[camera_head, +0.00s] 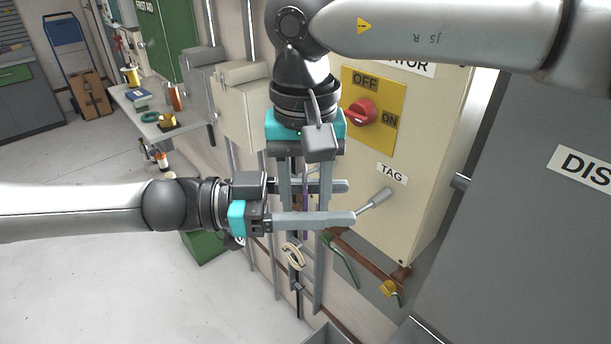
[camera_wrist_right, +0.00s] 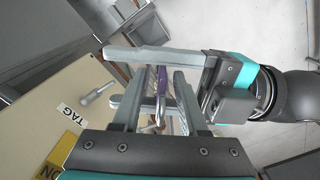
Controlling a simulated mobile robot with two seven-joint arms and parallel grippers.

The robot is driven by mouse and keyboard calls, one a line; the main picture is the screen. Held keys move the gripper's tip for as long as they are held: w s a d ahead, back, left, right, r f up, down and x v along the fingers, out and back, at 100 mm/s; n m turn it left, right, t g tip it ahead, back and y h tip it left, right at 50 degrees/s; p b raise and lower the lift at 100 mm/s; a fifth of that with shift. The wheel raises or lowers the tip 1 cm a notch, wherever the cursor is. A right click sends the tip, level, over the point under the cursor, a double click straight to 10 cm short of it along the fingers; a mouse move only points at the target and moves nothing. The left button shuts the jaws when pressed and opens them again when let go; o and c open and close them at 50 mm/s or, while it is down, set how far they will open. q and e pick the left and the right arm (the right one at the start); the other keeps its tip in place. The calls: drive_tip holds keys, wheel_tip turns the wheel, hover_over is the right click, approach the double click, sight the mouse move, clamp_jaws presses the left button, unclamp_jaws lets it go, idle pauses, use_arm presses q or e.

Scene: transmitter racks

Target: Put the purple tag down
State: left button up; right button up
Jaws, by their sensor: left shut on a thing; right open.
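The purple tag (camera_wrist_right: 162,84) is a narrow upright strip between the fingers in the right wrist view. Only a sliver of it (camera_head: 305,196) shows in the head view. My left gripper (camera_head: 350,203) comes in from the left and is shut on the tag, its fingers lying across. My right gripper (camera_head: 305,200) reaches down from above with its fingers open on either side of the tag. The fingers cross and hide part of it. A grey peg-like handle (camera_head: 376,203) sticks out of the cream cabinet under the TAG label (camera_head: 391,174), just right of my left fingertips.
The cream cabinet (camera_head: 420,150) carries a red OFF/ON knob (camera_head: 361,112). A grey cabinet (camera_head: 520,220) stands at the right. Vertical pipes and small hanging items are behind and below the grippers. A side table (camera_head: 150,122) with bottles stands back left; the floor at left is clear.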

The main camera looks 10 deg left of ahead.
drive_tip(key=shift+f, duration=0.2)
clamp_jaws()
idle(0.5)
use_arm(q)
drive_tip(key=o, duration=1.4)
